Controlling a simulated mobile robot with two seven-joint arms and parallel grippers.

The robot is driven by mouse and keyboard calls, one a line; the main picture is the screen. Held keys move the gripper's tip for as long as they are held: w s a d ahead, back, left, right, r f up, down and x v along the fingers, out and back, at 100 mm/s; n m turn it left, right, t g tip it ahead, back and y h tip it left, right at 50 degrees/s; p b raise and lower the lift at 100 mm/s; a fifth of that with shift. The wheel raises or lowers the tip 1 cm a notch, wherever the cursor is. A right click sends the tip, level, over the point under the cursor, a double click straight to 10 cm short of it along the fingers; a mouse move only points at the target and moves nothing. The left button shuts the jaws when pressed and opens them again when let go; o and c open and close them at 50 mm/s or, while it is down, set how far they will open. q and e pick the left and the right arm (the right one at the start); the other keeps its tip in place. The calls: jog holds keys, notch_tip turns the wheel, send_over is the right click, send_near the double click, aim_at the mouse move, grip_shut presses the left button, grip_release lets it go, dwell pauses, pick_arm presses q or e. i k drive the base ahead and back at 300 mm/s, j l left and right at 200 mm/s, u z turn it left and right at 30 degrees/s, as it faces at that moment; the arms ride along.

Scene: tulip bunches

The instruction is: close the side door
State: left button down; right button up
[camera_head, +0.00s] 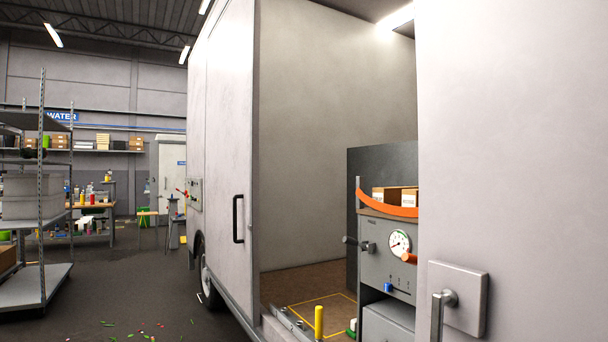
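A white vehicle body with an open side doorway fills the middle and right of the head view. A pale side door panel (225,130) with a black vertical handle (238,219) stands left of the opening. At the right, close to me, is another pale panel (520,150) with a grey box-shaped latch and lever handle (458,297). I cannot tell from this frame alone which panel moves. The cargo space between them is exposed. Neither of my grippers shows.
Inside the opening stand a grey cabinet with a gauge (400,242), an orange strap (385,203) and a yellow post (319,321) near the sill. A metal shelf rack (35,290) stands at the left. Small scraps lie on the otherwise mostly clear floor (130,270).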

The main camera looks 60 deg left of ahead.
aim_at(231, 134)
jog(key=u, duration=2.35)
jog(key=i+j+u, duration=0.3)
jog(key=i, duration=0.65)
jog(key=i+u, duration=0.3)
jog(key=i, duration=1.75)
jog(key=i+z, duration=0.1)
jog(key=i, duration=1)
jog(key=i+j, duration=0.1)
jog(key=i, duration=1)
jog(key=i+j, duration=0.1)
jog(key=i, duration=0.95)
jog(key=i+j+z, duration=0.1)
jog(key=i+z, duration=0.4)
jog(key=i+j+z, duration=0.3)
jog(key=i+z, duration=0.15)
jog(key=i+j+z, duration=0.5)
jog(key=k+l, duration=0.05)
jog(key=k, duration=0.05)
